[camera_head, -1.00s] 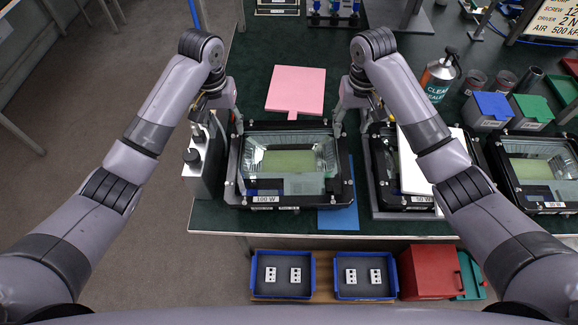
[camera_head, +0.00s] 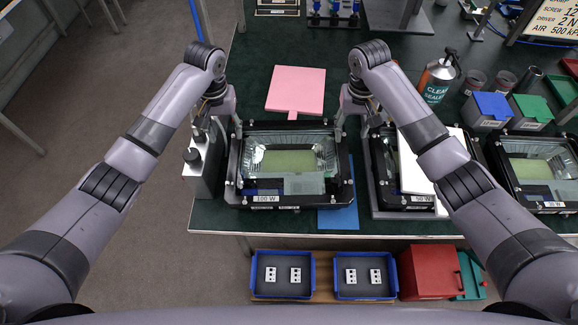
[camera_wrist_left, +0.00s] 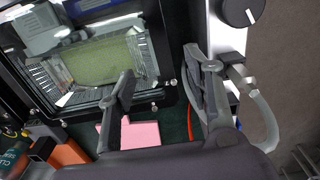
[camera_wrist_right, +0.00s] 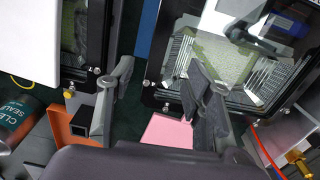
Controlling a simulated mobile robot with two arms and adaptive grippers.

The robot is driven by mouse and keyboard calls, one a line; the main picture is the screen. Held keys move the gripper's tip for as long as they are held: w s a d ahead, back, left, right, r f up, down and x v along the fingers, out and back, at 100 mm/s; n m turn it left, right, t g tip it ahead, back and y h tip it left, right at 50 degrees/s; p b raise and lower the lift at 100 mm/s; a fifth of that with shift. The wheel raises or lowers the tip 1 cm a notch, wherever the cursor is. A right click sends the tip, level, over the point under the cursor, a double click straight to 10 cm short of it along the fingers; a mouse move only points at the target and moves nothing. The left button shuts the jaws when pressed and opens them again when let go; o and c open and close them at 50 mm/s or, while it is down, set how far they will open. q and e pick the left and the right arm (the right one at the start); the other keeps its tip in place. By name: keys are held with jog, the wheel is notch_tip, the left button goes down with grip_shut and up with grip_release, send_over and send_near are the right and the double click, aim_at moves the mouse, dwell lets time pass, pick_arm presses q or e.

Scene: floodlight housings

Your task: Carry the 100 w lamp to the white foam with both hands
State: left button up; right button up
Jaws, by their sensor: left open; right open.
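The 100 W lamp (camera_head: 262,199) is a black-framed floodlight with a clear glass front, lying face up near the table's front edge, partly over a blue sheet. My left gripper (camera_head: 234,122) is open at its far left corner; in the left wrist view the lamp's frame edge (camera_wrist_left: 172,62) runs between the spread fingers (camera_wrist_left: 162,92). My right gripper (camera_head: 342,120) is open at its far right corner; in the right wrist view the fingers (camera_wrist_right: 158,96) spread either side of the frame edge. A white sheet (camera_head: 410,170), possibly the foam, lies over the 50 W lamp, partly hidden by my right arm.
The 50 W lamp (camera_head: 385,195) stands close to the right. A grey box with black knobs (camera_head: 195,175) stands tight on the left. A pink pad (camera_head: 296,90) lies behind the lamp.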

aim_at(233, 158)
pick_arm(q)
notch_tip(233, 158, down, 11)
jog(key=shift+f, duration=0.1)
pick_arm(e)
notch_tip(233, 158, down, 11)
jog(key=shift+f, duration=0.1)
pick_arm(q)
jog(key=shift+c, duration=0.4)
pick_arm(e)
jog(key=shift+c, duration=0.4)
pick_arm(q)
grip_shut()
pick_arm(e)
grip_shut()
pick_arm(q)
jog(key=shift+w, duration=0.1)
pick_arm(e)
jog(key=shift+w, duration=0.1)
